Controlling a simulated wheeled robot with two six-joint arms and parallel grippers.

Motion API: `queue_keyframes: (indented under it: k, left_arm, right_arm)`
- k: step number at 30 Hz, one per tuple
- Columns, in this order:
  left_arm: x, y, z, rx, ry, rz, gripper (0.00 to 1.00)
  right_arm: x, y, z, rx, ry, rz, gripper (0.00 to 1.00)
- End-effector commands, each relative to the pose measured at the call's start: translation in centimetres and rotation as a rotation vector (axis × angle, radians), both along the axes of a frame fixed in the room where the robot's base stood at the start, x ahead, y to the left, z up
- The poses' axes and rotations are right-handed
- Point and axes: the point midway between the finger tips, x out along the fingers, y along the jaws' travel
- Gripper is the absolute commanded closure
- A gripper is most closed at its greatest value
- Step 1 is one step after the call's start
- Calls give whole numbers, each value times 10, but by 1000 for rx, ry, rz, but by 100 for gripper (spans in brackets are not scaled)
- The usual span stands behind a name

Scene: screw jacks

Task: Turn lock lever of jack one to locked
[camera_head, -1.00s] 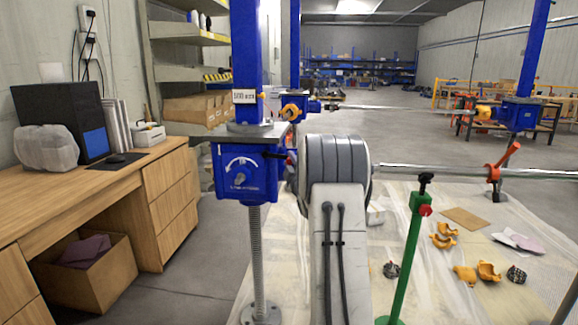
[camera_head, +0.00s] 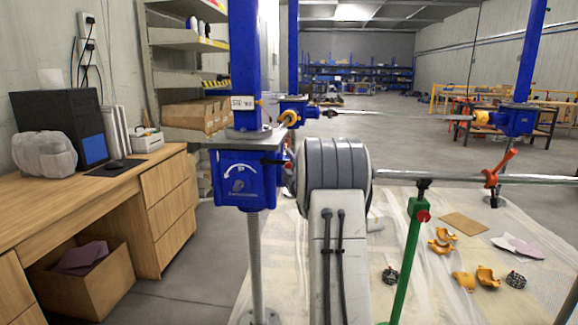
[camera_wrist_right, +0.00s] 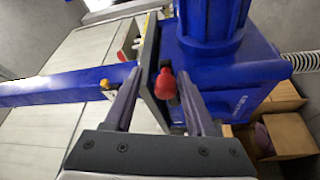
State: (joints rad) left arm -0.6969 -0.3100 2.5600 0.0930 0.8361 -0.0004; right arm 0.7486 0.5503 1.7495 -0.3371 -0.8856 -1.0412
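The nearest blue jack, with a gearbox (camera_head: 247,180) bearing a white arc marking, stands left of centre in the head view. A small red-tipped lever (camera_head: 288,165) sticks out at the gearbox's right side. In the right wrist view its red knob (camera_wrist_right: 165,84) shows in front of the blue housing (camera_wrist_right: 225,75). My right gripper (camera_wrist_right: 158,76) is open, with one finger on each side of the knob; I cannot tell whether either finger touches it. In the head view my own grey arm mostly hides this gripper. My left gripper is not in view.
A wooden desk (camera_head: 95,190) stands at left. A green post (camera_head: 408,250) and a long horizontal rod (camera_head: 450,178) with an orange clamp (camera_head: 497,168) are at right. Orange parts (camera_head: 463,282) lie on the floor sheet. Another blue jack (camera_head: 515,120) stands farther back.

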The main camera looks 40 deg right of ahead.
Motion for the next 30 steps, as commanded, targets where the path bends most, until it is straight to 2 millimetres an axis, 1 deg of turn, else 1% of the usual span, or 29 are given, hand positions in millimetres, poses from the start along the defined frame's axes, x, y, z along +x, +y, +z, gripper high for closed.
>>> queue_keyframes:
  k: [5, 8, 11, 18, 21, 25, 30]
  left_arm:
    - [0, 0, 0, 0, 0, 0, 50]
    - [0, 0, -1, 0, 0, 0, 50]
    - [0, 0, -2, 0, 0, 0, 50]
    - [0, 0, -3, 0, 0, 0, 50]
    - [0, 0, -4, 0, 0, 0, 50]
    - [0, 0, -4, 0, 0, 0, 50]
    - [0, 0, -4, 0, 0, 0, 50]
  right_arm:
    - [-1, 0, -3, 2, 6, 0, 44]
    - [-7, 3, -4, 3, 7, -1, 44]
    - [-19, 9, -5, 3, 7, -1, 44]
    - [-60, 30, -10, 3, 4, -3, 44]
    - [-74, 38, -12, 2, 3, -1, 44]
    - [-87, 45, -13, 0, 3, -1, 44]
    - [-93, 49, -14, 0, 2, 0, 44]
